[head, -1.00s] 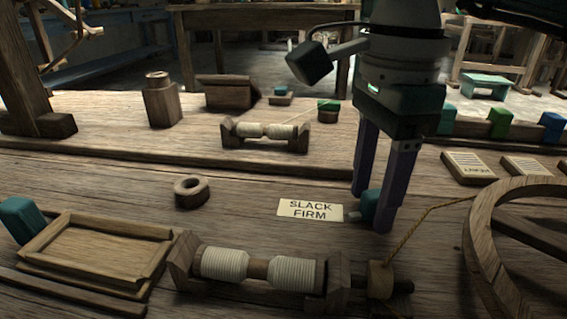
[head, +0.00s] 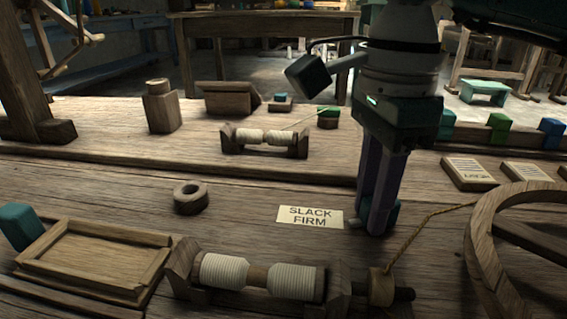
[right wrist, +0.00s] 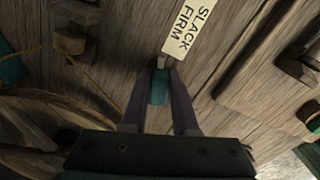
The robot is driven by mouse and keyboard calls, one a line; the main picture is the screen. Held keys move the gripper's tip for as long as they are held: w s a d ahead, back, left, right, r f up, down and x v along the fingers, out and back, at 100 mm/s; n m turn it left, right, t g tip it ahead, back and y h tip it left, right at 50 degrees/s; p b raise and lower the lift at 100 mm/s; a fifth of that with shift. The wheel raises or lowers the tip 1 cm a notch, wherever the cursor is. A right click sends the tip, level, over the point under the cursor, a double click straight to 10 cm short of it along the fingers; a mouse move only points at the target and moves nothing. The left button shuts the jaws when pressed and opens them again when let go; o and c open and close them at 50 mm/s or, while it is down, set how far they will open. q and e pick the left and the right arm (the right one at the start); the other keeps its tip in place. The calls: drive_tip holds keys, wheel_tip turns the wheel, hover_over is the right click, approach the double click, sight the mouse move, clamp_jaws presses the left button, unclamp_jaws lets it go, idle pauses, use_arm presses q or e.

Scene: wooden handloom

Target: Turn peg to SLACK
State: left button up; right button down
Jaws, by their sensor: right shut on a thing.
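The teal peg (head: 395,211) stands on the bench at the right end of the cream label (head: 309,216) reading SLACK above FIRM. Its small pale tip points left at the label's end, level with about the FIRM line. My right gripper (head: 377,220) points down and is shut on the peg, its dark fingers hiding much of it. In the right wrist view the peg (right wrist: 160,88) sits between the two fingers, its pale tip beside the label (right wrist: 188,32). My left gripper is not in view.
A wound roller (head: 262,274) with a rope on its right end lies in front. A large wooden wheel (head: 484,243) stands close at the right. A wooden ring (head: 190,197) and a tray (head: 152,240) lie left. Bench around the ring is clear.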

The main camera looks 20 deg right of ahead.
sight(371, 195)
idle(0.4)
drive_tip(key=m+p, duration=0.1)
drive_tip(key=m, duration=0.1)
drive_tip(key=m+p, duration=0.1)
drive_tip(key=shift+w+d+r+m, duration=0.1)
drive_tip(key=shift+w+m, duration=0.05)
drive_tip(key=shift+m, duration=0.25)
drive_tip(key=shift+w+d+m+p, duration=0.15)
drive_tip(key=shift+m+p, duration=0.9)
drive_tip(key=shift+m, duration=1.15)
drive_tip(key=c, duration=0.7)
unclamp_jaws()
wheel_tip(371, 195, up, 10)
drive_tip(key=p, duration=0.4)
